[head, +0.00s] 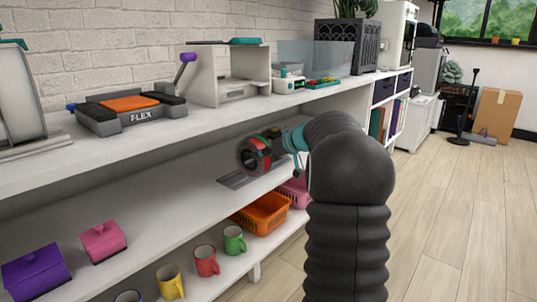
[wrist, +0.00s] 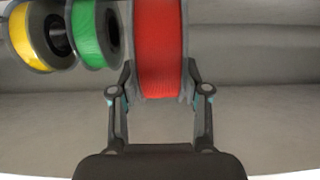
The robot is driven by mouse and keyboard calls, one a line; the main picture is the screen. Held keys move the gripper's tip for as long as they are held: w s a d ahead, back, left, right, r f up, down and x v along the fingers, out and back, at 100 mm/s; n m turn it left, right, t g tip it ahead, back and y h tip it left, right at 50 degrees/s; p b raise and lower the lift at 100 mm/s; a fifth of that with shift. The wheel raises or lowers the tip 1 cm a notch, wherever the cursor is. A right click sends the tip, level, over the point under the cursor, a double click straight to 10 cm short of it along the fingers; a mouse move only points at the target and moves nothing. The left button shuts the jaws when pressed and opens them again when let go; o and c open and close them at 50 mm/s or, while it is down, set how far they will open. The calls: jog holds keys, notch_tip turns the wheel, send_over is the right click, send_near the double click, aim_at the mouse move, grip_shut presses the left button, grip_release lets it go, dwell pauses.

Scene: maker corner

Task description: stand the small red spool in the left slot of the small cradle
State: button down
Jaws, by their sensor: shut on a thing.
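The small red spool, with grey flanges, is held between the two fingers of my gripper (wrist: 159,72) in the wrist view (wrist: 160,40). In the head view the red spool (head: 254,156) is at my gripper's end, above the middle shelf. A green spool (wrist: 88,35) and a yellow spool (wrist: 33,38) are left of it in the wrist view. A low grey rack-like piece (head: 236,181) lies on the middle shelf below the red spool; it may be the small cradle. Its slots cannot be made out, and the spool and arm hide part of it.
The upper shelf (head: 165,131) lies above and behind my gripper, with a FLEX scale (head: 130,111) on it. Purple and pink boxes (head: 103,241) are at the lower left. Mugs (head: 206,260) and an orange basket (head: 262,213) are below.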

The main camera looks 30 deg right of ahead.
aim_at(245, 153)
jog(key=shift+w+a, duration=0.35)
jog(key=shift+w, duration=0.55)
jog(key=shift+w+a, duration=0.3)
jog(key=shift+w, duration=0.6)
jog(key=shift+w+a, duration=0.35)
jog(key=shift+w, duration=0.55)
jog(key=shift+w+a+r+p, duration=0.1)
jog(key=shift+w+r+p, duration=0.15)
jog(key=shift+p, duration=0.15)
jog(key=shift+w+a+p, duration=0.2)
jog(key=shift+w+p, duration=0.35)
jog(key=shift+w+a+p, duration=0.2)
jog(key=shift+w+p, duration=0.3)
jog(key=shift+p, duration=0.05)
notch_tip(245, 153, down, 2)
jog(key=b, duration=0.3)
jog(key=shift+f, duration=0.7)
jog(key=shift+c, duration=2.3)
grip_release()
jog(key=shift+f, duration=0.1)
